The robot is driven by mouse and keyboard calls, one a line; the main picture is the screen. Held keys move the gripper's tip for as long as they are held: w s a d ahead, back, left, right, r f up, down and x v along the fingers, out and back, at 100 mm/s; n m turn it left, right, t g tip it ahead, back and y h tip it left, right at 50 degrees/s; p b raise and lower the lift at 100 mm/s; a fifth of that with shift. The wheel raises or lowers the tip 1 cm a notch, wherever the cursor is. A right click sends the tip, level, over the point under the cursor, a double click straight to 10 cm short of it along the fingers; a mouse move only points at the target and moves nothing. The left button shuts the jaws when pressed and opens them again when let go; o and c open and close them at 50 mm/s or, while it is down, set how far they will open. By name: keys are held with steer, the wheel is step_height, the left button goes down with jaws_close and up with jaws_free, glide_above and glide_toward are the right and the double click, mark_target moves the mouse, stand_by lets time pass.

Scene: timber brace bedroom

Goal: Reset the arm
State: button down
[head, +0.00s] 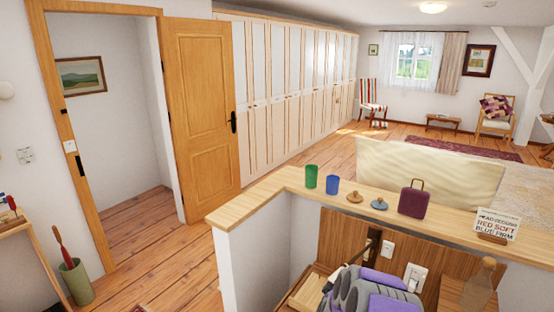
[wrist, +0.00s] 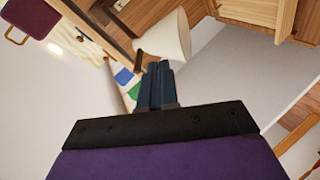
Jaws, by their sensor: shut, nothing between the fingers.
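My gripper (wrist: 158,85) shows in the wrist view as two dark fingers pressed together, with nothing between them. Behind the fingers are a black bar and a purple part of my arm. In the head view my folded grey and purple arm is at the bottom, right of centre, in front of the wood-topped ledge (head: 255,195). I cannot make out the fingertips there. In the wrist view a pale, shade-like object (wrist: 168,36) lies beyond the fingertips; I cannot tell whether they touch.
On the ledge stand a green cup (head: 311,176), a blue cup (head: 332,184), two small lids (head: 355,197) (head: 379,204), a purple case (head: 412,200) and a lettered sign (head: 497,225). A wooden bottle shape (head: 479,284) stands lower right. Open floor (head: 150,240) lies left, by the door (head: 202,110).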

steer(key=s+a+r+m+g+y, duration=0.15)
steer(key=s+a+r+y, duration=0.25)
steer(key=a+r, duration=0.45)
steer(key=s+a+r+g+y, duration=0.2)
steer(key=s+a+r+g, duration=0.25)
steer(key=s, duration=0.55)
steer(key=s+d+r+m+g, duration=0.1)
steer(key=s+r+m+g, duration=0.1)
steer(key=s, duration=1.2)
steer(key=s+d+r+m+g+h+b, duration=0.1)
steer(key=s+d+r+m+g, duration=0.1)
steer(key=s, duration=1.1)
steer(key=s+d+r+m+g, duration=0.1)
steer(key=s+r+m+g, duration=0.2)
steer(key=s, duration=1.1)
steer(key=shift+s+d+r+g+h, duration=0.3)
steer(key=shift+s+r+g, duration=0.05)
steer(key=shift+r+g, duration=0.4)
steer(key=shift+d, duration=0.1)
